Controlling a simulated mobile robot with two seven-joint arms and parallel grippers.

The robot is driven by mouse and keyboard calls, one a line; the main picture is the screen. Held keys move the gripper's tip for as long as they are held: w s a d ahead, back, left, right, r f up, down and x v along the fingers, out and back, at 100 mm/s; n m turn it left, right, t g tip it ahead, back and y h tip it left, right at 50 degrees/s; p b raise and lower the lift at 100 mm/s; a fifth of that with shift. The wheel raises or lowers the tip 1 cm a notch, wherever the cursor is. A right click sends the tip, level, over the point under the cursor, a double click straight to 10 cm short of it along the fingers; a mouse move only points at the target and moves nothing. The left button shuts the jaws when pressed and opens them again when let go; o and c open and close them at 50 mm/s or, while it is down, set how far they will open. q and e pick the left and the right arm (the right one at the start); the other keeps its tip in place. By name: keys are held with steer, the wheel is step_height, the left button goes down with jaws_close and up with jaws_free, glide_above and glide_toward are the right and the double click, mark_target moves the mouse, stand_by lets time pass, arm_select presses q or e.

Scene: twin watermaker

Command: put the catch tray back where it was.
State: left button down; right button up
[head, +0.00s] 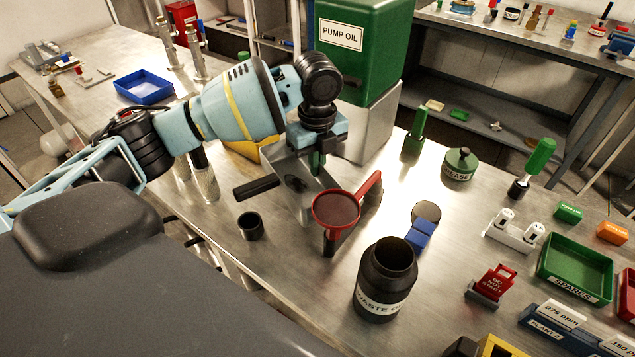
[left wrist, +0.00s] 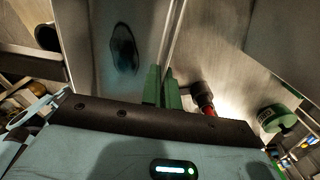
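The catch tray (head: 308,199) is a grey metal tray with a dark oily patch on its floor. It is in the middle of the head view, in front of the grey block under the pump oil can. It also fills the upper middle of the left wrist view (left wrist: 95,35), with the dark patch showing. My left gripper (head: 317,162) points down at the tray's rim. Its green fingers (left wrist: 162,88) are closed on either side of the tray wall. The arm hides part of the tray, and I cannot tell whether the tray touches the bench. My right gripper is not in view.
The green pump oil can (head: 365,45) stands on a grey block (head: 372,125) behind the tray. A red funnel (head: 337,209), a black cup (head: 251,227) and a waste oil jar (head: 385,280) stand close in front. A black bar (head: 256,188) lies left.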

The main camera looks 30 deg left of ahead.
mark_target(317, 184)
arm_select(q)
steer(key=shift+f, duration=2.95)
steer(key=shift+f, duration=0.1)
steer(key=c, duration=1.7)
jaws_free()
step_height(317, 184, up, 12)
steer(key=shift+r, duration=0.1)
